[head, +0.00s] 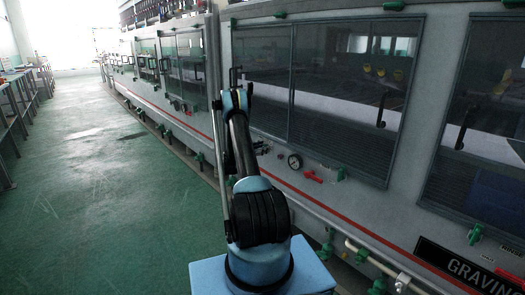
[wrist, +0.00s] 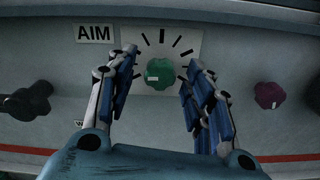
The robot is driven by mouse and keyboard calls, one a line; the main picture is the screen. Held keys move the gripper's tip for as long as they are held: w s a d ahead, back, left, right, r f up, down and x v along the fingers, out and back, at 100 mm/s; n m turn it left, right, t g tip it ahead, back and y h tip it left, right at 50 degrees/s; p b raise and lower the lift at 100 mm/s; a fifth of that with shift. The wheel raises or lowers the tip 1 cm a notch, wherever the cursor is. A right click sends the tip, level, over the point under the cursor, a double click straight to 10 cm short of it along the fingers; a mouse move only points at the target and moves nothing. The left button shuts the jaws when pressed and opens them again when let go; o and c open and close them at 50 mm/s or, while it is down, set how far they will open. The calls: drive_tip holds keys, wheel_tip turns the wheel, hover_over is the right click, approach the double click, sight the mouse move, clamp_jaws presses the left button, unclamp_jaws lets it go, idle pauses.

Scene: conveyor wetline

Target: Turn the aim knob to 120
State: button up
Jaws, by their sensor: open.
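The aim knob (wrist: 159,73) is green and sits on a white dial plate (wrist: 188,42) with black tick marks, in the middle of the wrist view. A small pale mark on the knob lies on its left side. A label reading AIM (wrist: 95,33) is at upper left of the knob. My gripper (wrist: 158,75) is open, with one finger on each side of the knob and gaps between the fingers and the knob. In the head view my arm reaches toward the machine; the knob and gripper are hidden or too small to tell there.
A black knob (wrist: 28,101) is at the left and a purple knob (wrist: 269,95) at the right of the panel. In the head view, a gauge (head: 295,161) and red lever (head: 313,176) sit low on the machine. The green floor (head: 90,190) at left is clear.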

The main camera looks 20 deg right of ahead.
drive_tip(key=shift+w+d, duration=0.1)
drive_tip(key=shift+d, duration=0.15)
drive_tip(key=c, duration=1.1)
